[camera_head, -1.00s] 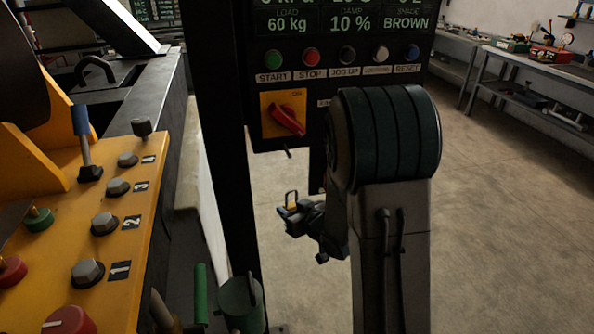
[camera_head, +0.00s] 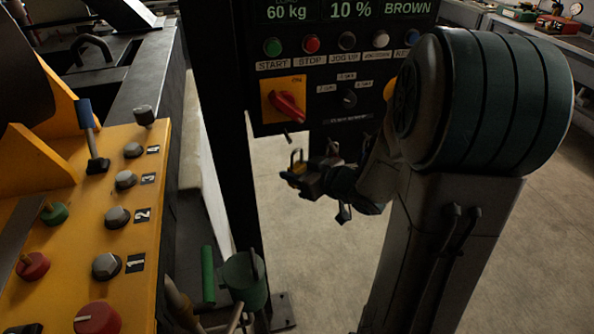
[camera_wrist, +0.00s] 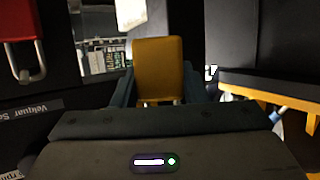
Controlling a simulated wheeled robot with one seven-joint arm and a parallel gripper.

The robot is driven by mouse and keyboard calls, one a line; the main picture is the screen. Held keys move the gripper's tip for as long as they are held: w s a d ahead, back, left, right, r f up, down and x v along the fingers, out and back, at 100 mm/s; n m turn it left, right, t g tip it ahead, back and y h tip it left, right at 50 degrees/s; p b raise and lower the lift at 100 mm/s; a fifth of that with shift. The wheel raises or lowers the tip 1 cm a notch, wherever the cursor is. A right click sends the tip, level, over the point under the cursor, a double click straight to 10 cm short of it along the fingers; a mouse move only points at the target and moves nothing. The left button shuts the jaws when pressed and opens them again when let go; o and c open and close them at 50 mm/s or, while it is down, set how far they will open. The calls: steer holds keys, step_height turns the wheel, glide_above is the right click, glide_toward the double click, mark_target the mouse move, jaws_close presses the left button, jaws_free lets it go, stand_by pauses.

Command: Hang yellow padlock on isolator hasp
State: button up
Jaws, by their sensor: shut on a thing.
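The yellow padlock (camera_wrist: 160,66) is held between the fingers of my gripper (camera_wrist: 157,90) in the wrist view. In the head view my gripper (camera_head: 302,178) is shut on the padlock (camera_head: 299,167), whose shackle points up. It is in the air just below the control panel. The isolator (camera_head: 284,104) is a red rotary handle on a yellow plate at the panel's lower left.
A yellow console (camera_head: 120,220) with several knobs and a lever stands at the left. A dark post (camera_head: 222,150) rises beside the panel. A green cup-like holder (camera_head: 243,280) is low by the post. A red padlock (camera_wrist: 24,56) shows in the wrist view. The floor at right is open.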

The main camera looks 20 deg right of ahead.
steer(key=w+f+b, duration=0.1)
steer(key=w, duration=0.8)
steer(key=shift+w+f, duration=0.3)
steer(key=shift+f, duration=0.1)
stand_by(0.5)
stand_by(0.6)
steer(key=o, duration=1.1)
steer(key=shift+o, duration=0.2)
